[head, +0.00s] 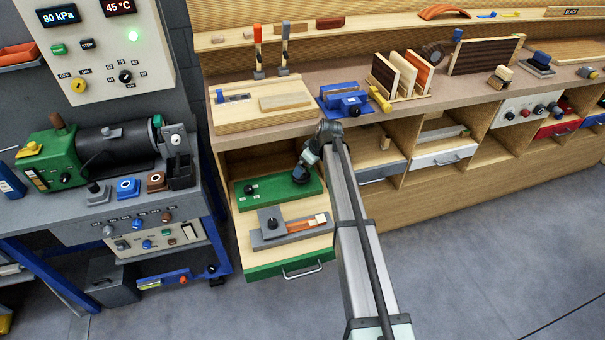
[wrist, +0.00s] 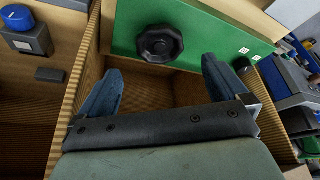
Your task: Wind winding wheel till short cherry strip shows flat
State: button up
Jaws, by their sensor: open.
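A black eight-sided wheel (wrist: 160,43) sits on a green board (wrist: 205,35) in the wrist view. My gripper (wrist: 162,72) is open, with one blue finger on each side below the wheel; I cannot tell how near its tips are. In the head view the green board (head: 283,199) lies in an open drawer, with my gripper (head: 300,176) over its right part, largely hiding the wheel. In front of it is a grey device (head: 262,240) with a black knob and a window (head: 300,226) showing reddish strips and a pale piece. Whether a short cherry strip lies flat is too small to tell.
The drawer's green front (head: 288,267) stands out into the room. Its wooden side wall (wrist: 80,85) runs close beside one finger. A blue-legged machine bench (head: 120,225) stands left. The worktop (head: 300,125) overhangs behind. Floor to the right is clear.

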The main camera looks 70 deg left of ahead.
aim_at(303, 176)
jog(key=x, duration=0.6)
jog(key=shift+a+f, duration=0.1)
jog(key=shift+f, duration=0.25)
jog(key=shift+c, duration=0.4)
jog(key=c, duration=1)
jog(key=shift+o, duration=0.2)
jog(key=shift+m, duration=0.3)
